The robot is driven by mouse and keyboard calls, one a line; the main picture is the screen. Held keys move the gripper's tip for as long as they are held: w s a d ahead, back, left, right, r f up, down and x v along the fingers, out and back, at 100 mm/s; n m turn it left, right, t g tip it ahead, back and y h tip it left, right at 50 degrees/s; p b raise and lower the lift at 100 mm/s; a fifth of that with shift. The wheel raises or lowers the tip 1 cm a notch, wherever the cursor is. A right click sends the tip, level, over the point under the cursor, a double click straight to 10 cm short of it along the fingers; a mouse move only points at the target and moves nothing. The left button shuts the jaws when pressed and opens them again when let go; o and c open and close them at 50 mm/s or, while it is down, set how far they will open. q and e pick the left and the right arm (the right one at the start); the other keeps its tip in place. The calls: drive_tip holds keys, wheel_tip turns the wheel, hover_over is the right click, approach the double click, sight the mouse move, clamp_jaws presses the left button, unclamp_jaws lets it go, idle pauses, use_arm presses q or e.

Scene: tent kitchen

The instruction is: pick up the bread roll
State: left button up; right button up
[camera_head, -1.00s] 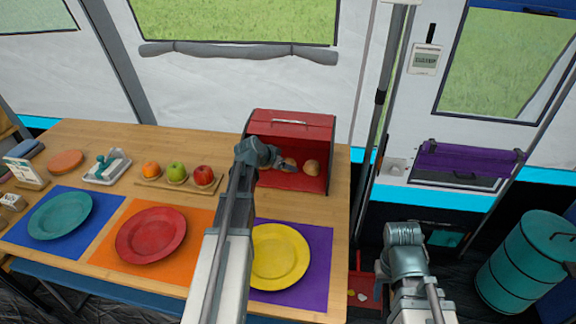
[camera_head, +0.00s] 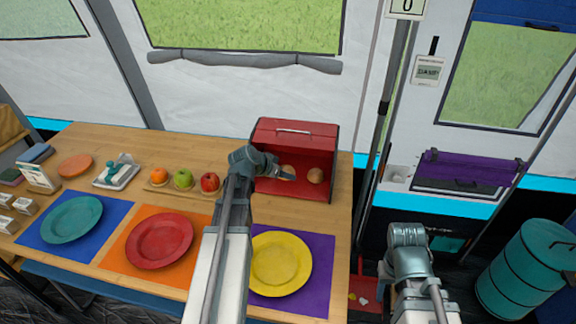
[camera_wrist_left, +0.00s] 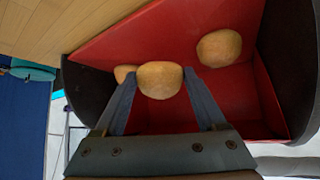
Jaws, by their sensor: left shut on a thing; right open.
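Three tan bread rolls are in an open red bread box (camera_head: 297,130). My left gripper (camera_head: 284,173) reaches into the box and is shut on the middle bread roll (camera_wrist_left: 160,80), one finger on each side of it. This roll shows partly past the gripper in the head view (camera_head: 289,170). Another roll (camera_wrist_left: 219,48) lies free to the right, also seen in the head view (camera_head: 315,176). A third roll (camera_wrist_left: 124,72) is partly hidden behind the held one. My right gripper (camera_head: 408,237) is open and empty, right of the table.
On the wooden table (camera_head: 225,158), a board with an orange, a green apple and a red apple (camera_head: 209,182) stands left of the box. A yellow plate (camera_head: 281,258) on a purple mat lies in front. A teal drum (camera_head: 522,270) stands far right.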

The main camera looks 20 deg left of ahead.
sight(76, 218)
use_arm(q)
drive_tip(key=s, duration=0.7)
drive_tip(key=s+r, duration=0.1)
drive_tip(key=s, duration=0.3)
drive_tip(key=shift+s+p, duration=0.1)
drive_tip(key=shift+p, duration=0.3)
